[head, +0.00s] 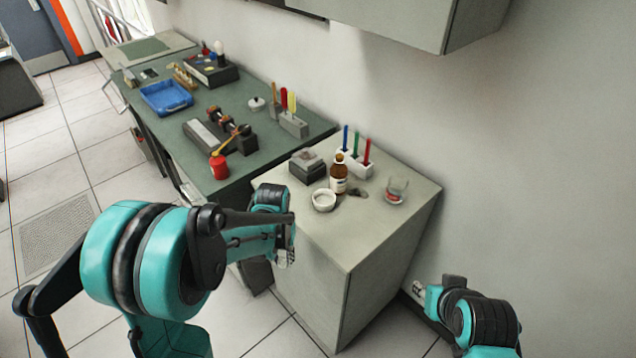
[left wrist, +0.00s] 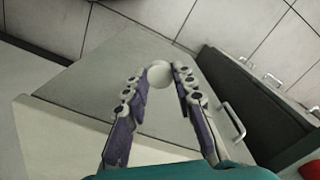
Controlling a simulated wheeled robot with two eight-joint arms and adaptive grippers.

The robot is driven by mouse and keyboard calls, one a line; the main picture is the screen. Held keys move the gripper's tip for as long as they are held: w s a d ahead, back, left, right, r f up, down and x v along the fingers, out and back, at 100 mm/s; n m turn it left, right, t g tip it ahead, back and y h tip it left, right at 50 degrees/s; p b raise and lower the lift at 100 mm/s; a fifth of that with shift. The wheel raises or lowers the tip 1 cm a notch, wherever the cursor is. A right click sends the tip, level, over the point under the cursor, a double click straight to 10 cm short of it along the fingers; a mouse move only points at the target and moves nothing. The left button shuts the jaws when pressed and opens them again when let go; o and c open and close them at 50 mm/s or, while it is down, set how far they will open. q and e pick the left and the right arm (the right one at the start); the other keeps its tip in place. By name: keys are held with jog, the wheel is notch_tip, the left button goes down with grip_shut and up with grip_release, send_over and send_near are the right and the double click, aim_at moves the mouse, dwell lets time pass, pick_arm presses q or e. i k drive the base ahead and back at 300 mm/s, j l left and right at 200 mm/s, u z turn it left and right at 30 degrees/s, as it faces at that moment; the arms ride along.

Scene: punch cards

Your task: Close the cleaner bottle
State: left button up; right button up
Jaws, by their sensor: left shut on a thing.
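The brown cleaner bottle (head: 338,184), with a pale label, stands upright on the light cabinet top (head: 395,226). Its mouth is too small to tell whether anything covers it. My left gripper (head: 284,258) is low at the left front side of the cabinet, apart from the bottle. In the left wrist view its fingers (left wrist: 161,82) are shut on a small round white thing (left wrist: 159,74) that looks like a cap. My right gripper (head: 419,290) is low at the right, beside the cabinet; its fingers are too small to read. The bottle does not show in the left wrist view.
Around the bottle are a white dish (head: 323,200), a dark box (head: 307,168), a pen holder (head: 355,164) and a glass (head: 397,190). A green workbench (head: 262,150) with tools and a blue tray (head: 166,97) stands at the left. The cabinet's front top is clear.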

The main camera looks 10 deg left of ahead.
aim_at(339, 171)
jog(key=i+j+u, duration=0.1)
jog(key=j, duration=0.35)
jog(key=i+j+u, duration=0.15)
jog(key=i+j, duration=0.15)
jog(key=j, duration=0.15)
jog(key=i+j+u, duration=0.1)
jog(key=i+j, duration=0.15)
jog(key=j, duration=0.15)
